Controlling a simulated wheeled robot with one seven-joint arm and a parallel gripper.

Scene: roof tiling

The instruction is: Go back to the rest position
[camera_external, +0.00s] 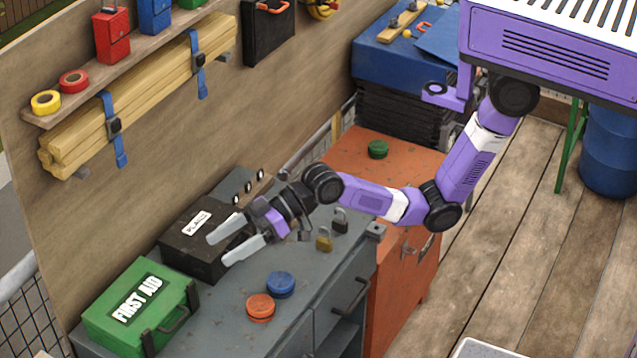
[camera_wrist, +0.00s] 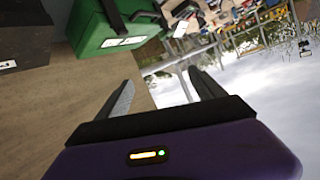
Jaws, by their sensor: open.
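My purple arm reaches left over the grey workbench (camera_external: 215,318) in the external view. My gripper (camera_external: 232,247) is open, with its two grey fingers apart and nothing between them. In that view its fingertips appear in front of the black box (camera_external: 195,240) with a white label. The wrist view shows the open fingers (camera_wrist: 158,92) as well, with the green first aid box (camera_wrist: 108,28) beyond them at the upper left. The height of the gripper above the bench is hard to tell.
The first aid box (camera_external: 140,305), an orange disc (camera_external: 260,307), a blue disc (camera_external: 280,284) and padlocks (camera_external: 324,239) are on the bench. An orange cabinet (camera_external: 400,270) adjoins it, with a green disc (camera_external: 377,149) on top. A shelf (camera_external: 130,65) hangs on the wall.

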